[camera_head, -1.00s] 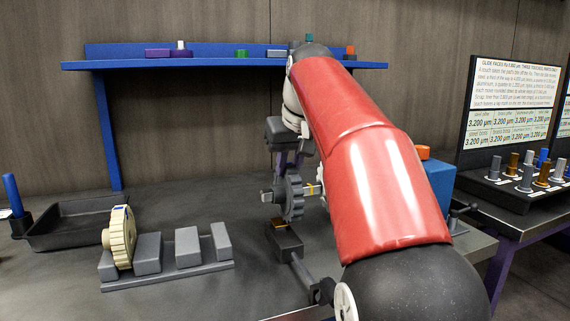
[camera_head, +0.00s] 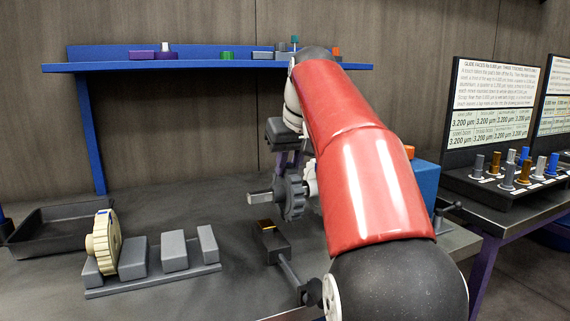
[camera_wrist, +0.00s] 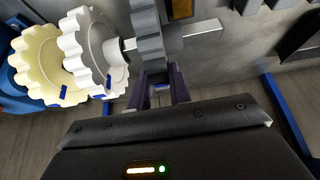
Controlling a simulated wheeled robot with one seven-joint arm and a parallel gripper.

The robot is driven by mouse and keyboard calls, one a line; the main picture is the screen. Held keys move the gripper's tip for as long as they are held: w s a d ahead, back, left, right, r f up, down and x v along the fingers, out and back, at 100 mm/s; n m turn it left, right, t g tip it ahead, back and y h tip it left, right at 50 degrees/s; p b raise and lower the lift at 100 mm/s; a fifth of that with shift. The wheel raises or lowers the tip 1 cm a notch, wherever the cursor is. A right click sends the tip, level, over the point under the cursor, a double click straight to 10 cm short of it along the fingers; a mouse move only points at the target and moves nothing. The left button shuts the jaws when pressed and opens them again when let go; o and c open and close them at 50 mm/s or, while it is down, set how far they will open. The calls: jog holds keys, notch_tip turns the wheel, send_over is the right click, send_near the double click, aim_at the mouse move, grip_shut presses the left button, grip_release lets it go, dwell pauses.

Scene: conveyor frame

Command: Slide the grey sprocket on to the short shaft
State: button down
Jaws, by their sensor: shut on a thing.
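The grey sprocket (camera_head: 291,196) is around a pale shaft (camera_head: 259,197) in the head view, and the shaft's end sticks out on its left. In the wrist view the grey sprocket (camera_wrist: 147,42) shows shaft on both sides, with the longer free part (camera_wrist: 200,34) to its right. My gripper (camera_head: 288,163) comes from above; its purple fingers (camera_wrist: 158,90) are shut on the sprocket's rim. A white sprocket (camera_wrist: 92,45) with a hub sits just left of it in the wrist view, apart by a small gap. My red arm hides much of the mount.
A cream sprocket (camera_wrist: 38,62) stands beyond the white one. Another cream sprocket (camera_head: 103,246) leans in a grey rack (camera_head: 150,281) at left, near a black tray (camera_head: 58,222). A dark block with an orange top (camera_head: 266,227) is below the shaft. A blue shelf (camera_head: 210,66) is behind.

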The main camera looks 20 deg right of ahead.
jog(key=shift+d, duration=0.25)
jog(key=c, duration=1.2)
grip_release()
jog(key=shift+v, duration=3.95)
